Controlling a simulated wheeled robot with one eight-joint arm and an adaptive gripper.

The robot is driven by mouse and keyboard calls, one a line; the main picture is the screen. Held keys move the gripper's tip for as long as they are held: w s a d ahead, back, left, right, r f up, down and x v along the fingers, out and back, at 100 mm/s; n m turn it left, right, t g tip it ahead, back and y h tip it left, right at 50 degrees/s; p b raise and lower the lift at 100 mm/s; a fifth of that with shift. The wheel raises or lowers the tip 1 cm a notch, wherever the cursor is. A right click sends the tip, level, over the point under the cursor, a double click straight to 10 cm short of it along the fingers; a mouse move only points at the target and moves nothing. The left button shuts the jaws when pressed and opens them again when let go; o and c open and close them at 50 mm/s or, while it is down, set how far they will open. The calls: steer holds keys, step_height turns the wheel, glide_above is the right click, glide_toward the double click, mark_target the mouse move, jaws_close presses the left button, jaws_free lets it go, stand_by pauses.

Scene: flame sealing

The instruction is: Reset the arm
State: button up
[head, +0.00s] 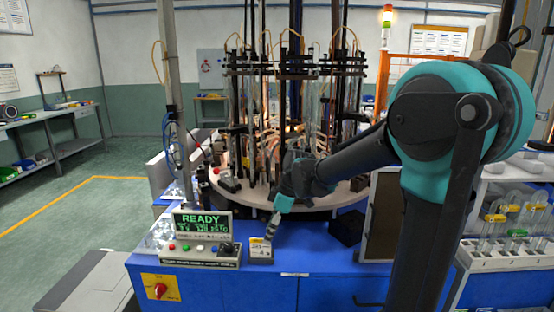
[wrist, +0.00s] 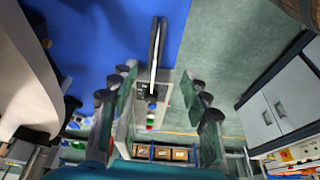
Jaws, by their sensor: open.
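My arm reaches in from the right of the head view, and my gripper (head: 271,229) hangs at its end over the front of the blue machine cabinet (head: 330,288). In the wrist view my gripper (wrist: 159,82) has its two fingers spread apart with nothing between them. The control panel (head: 190,250) with its green READY display (head: 203,223) stands just left of my gripper. The panel also shows beyond the fingers in the wrist view (wrist: 152,92).
The round machine table (head: 322,199) with rods, glass tubes and glowing burners stands behind my gripper. A rack of yellow-banded tubes (head: 510,258) is at the right. A post (head: 171,80) rises at the left. The green floor (head: 60,230) at the left is mostly clear.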

steer(key=s+d+f+m+t+h, duration=0.2)
steer(key=s+d+f+m, duration=0.3)
steer(key=d, duration=0.5)
steer(key=s+d+f+m+t+h, duration=0.2)
steer(key=s+d+f+m, duration=0.4)
steer(key=s+d+m, duration=0.4)
steer(key=shift+s+d+m, duration=0.15)
steer(key=shift+d+m, duration=0.45)
steer(key=shift+m, duration=0.2)
